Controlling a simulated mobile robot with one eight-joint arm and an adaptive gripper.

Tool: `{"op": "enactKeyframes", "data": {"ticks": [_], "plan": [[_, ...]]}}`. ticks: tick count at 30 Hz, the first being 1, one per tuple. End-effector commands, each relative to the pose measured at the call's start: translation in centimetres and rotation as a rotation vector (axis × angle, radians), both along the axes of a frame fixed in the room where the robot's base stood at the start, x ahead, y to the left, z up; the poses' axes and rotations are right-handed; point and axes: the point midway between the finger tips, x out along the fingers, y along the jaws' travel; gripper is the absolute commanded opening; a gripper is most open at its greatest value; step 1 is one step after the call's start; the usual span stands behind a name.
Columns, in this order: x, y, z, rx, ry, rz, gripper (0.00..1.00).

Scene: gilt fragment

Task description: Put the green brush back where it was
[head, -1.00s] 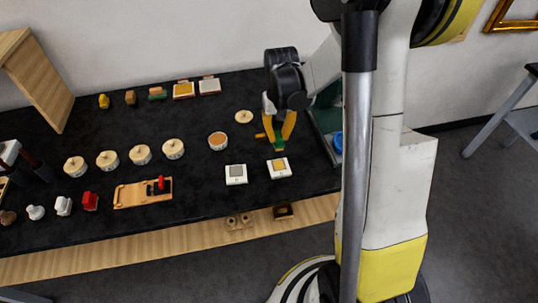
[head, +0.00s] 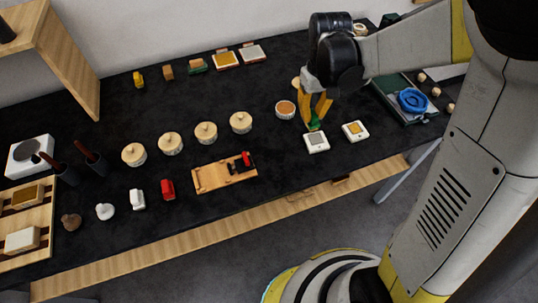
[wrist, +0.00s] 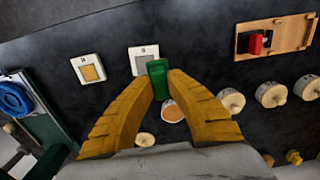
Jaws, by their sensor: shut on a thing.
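My gripper (head: 316,118) is shut on the green brush (wrist: 157,75), held between its yellow fingers. In the head view the brush (head: 315,124) shows only as a small green piece below the fingertips. It is just behind the white tile with a grey square (head: 316,142); whether it touches the table I cannot tell. The white tile with a gold square (head: 355,131) lies to the right. The brush's former place cannot be told from these frames.
An orange-topped round pot (head: 285,110) is close to the gripper. Several lidded pots (head: 205,133) stand to the left, with a wooden board (head: 213,178) in front. A green tray (head: 387,97) with a blue ring (head: 412,101) is at the right. Bare black tabletop lies behind the pots.

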Motion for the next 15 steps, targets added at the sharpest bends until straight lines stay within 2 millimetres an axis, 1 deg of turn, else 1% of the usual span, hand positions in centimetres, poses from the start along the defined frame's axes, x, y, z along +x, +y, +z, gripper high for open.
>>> {"op": "enactKeyframes", "data": {"ticks": [2, 5, 12, 15], "plan": [[-0.2, 0.7, -0.4, 0.0, 0.0, 0.01, 0.0], [-0.7, 2.4, -1.5, 0.0, 0.0, 0.016, 0.0], [-2.4, 8.1, -5.2, 0.0, 0.0, 0.016, 0.0], [-2.9, 9.9, -6.3, 0.0, 0.0, 0.014, 0.0]]}}
